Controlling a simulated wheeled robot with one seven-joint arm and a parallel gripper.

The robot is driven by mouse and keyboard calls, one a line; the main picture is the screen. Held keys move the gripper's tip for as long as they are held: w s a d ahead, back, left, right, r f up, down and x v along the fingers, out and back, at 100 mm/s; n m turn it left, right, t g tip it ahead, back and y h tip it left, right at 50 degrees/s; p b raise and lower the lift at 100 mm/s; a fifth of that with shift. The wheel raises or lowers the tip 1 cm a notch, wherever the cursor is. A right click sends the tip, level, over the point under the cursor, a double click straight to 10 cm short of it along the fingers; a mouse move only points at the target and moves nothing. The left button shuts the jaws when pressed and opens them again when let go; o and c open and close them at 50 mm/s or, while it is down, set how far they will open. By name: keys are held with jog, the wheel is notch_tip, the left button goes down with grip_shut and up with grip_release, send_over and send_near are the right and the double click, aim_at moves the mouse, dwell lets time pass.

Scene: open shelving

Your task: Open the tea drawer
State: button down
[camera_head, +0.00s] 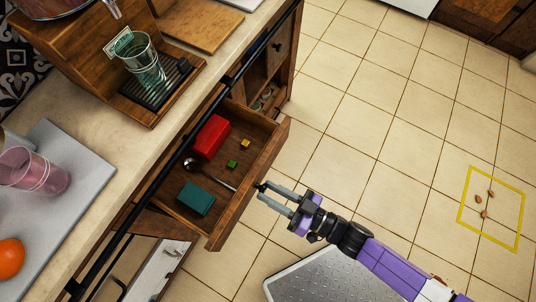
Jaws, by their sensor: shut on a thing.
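The tea drawer (270,150) is a wooden drawer standing pulled out from under the counter. Inside lie a red box (211,137), a teal box (195,198), a metal spoon (209,173), a small green cube (232,164) and a small yellow cube (246,144). My gripper (262,188) is at the middle of the drawer's front, on its outer side. Its jaws are shut on the drawer's handle, which is mostly hidden between the fingertips.
A dark rail (176,154) runs along the counter edge above the drawer. A glass (143,61), a pink cup (38,172) and an orange (9,252) stand on the counter. The tiled floor (360,110) is open at right, with several brown pieces (484,214) inside a yellow outline.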

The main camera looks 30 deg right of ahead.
jog(key=c, duration=1.1)
grip_release()
jog(key=v, duration=0.7)
jog(key=shift+s+d, duration=0.25)
jog(key=shift+s, duration=0.1)
jog(key=s+d+r+m+h+p, duration=0.1)
jog(key=s+d+r+h, duration=0.1)
jog(key=r, duration=0.6)
jog(key=s+d+r+m+h+p, duration=0.1)
jog(key=s+d+r+h, duration=0.1)
jog(key=r, duration=0.6)
jog(key=s+d+r+m+h+p, duration=0.1)
jog(key=s+d+r+h, duration=0.1)
jog(key=r+h, duration=0.4)
jog(key=shift+s+r+m, duration=0.4)
jog(key=shift+s+r, duration=0.25)
jog(key=shift+r, duration=0.3)
